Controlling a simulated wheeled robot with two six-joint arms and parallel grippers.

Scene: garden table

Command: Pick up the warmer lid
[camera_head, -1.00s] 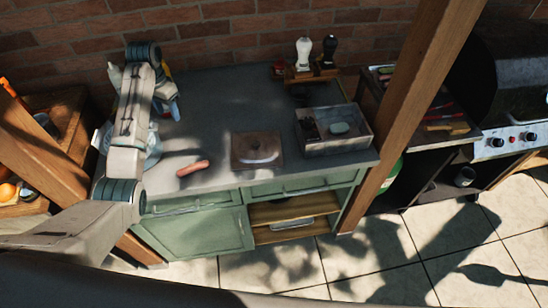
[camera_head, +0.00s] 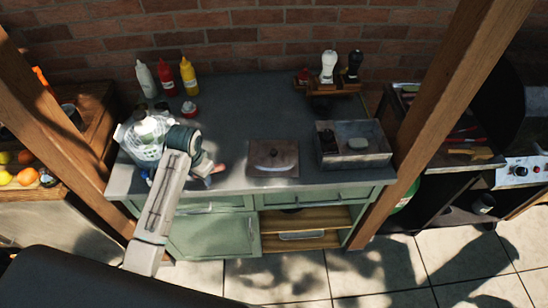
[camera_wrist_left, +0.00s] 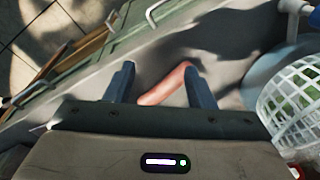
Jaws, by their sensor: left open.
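A flat, square brown-grey plate with a pale curved mark and a small dark knob-like spot, which looks like the warmer lid (camera_head: 285,168), lies on the counter right of centre in the head view. My left gripper (camera_head: 214,172) is to its left, apart from it, partly hidden by my own wrist. In the left wrist view my left gripper (camera_wrist_left: 160,68) has its fingers spread. A reddish sausage (camera_wrist_left: 165,86) shows between the fingers on the counter below; I cannot tell how far below. The lid does not show in the wrist view. My right gripper is not in view.
An open grey box (camera_head: 384,157) with small items stands right of the lid. A white mesh basket (camera_head: 148,136) stands left of my gripper. Red, white and yellow bottles (camera_head: 167,78) and a shaker rack (camera_head: 333,87) stand at the back. The counter's middle is clear.

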